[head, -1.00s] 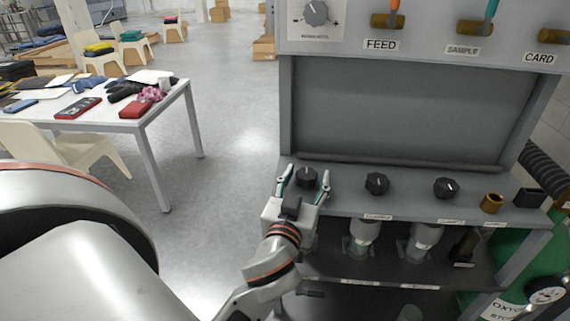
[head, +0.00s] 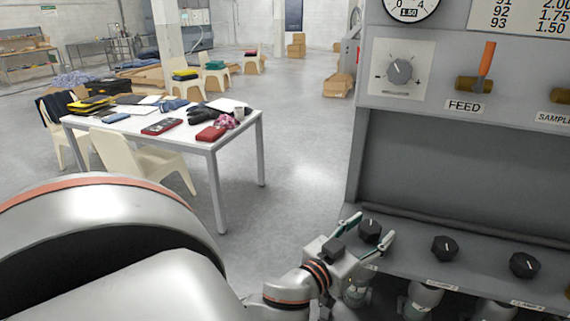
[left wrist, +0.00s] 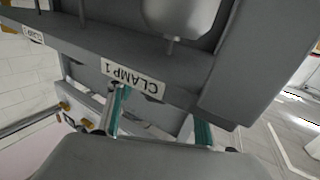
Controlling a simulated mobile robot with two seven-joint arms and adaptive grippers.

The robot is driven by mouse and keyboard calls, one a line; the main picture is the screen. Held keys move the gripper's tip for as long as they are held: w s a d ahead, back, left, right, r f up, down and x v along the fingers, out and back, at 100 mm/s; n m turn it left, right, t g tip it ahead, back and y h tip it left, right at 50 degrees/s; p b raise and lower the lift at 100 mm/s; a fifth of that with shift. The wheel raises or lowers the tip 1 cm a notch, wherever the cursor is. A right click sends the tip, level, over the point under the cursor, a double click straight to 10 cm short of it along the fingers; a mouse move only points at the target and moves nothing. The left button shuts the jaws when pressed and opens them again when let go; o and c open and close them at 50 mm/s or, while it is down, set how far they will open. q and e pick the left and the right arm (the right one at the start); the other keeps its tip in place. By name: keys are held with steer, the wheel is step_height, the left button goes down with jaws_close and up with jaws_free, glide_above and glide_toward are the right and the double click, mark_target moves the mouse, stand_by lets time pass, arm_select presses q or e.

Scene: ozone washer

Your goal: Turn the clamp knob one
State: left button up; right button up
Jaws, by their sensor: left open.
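The leftmost black clamp knob (head: 370,228), with a white pointer line, sits on the grey ledge of the machine in the head view. My left gripper (head: 369,232) is open, with one finger on each side of this knob. Whether the fingers touch it I cannot tell. In the left wrist view, the label CLAMP 1 (left wrist: 133,76) shows upside down near the two spread fingers (left wrist: 160,115). The knob is not clear there. My right gripper is not in view.
Two more black knobs (head: 445,248) stand to the right on the ledge. Above are a dial (head: 400,72) and a FEED valve with an orange handle (head: 486,60). A white table (head: 190,143) with folded items stands at left. Open floor lies between.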

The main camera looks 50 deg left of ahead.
arm_select(q)
steer(key=shift+m+h, duration=1.1)
steer(key=shift+h, duration=0.5)
steer(key=shift+a+m+g+h, duration=0.1)
steer(key=shift+m+g+h, duration=0.2)
steer(key=shift+m+h, duration=0.7)
steer(key=shift+m+g+h, duration=0.3)
steer(key=shift+m+h, duration=0.2)
steer(key=shift+h, duration=0.9)
steer(key=shift+w+m+g+h, duration=0.1)
steer(key=shift+m+g+h, duration=0.5)
steer(key=shift+m+h, duration=0.5)
steer(key=shift+m+g+h, duration=0.6)
steer(key=shift+g+h, duration=0.1)
steer(key=shift+h, duration=0.5)
steer(key=shift+m+g+h, duration=1.1)
steer(key=shift+g+h, duration=0.1)
steer(key=shift+h, duration=0.1)
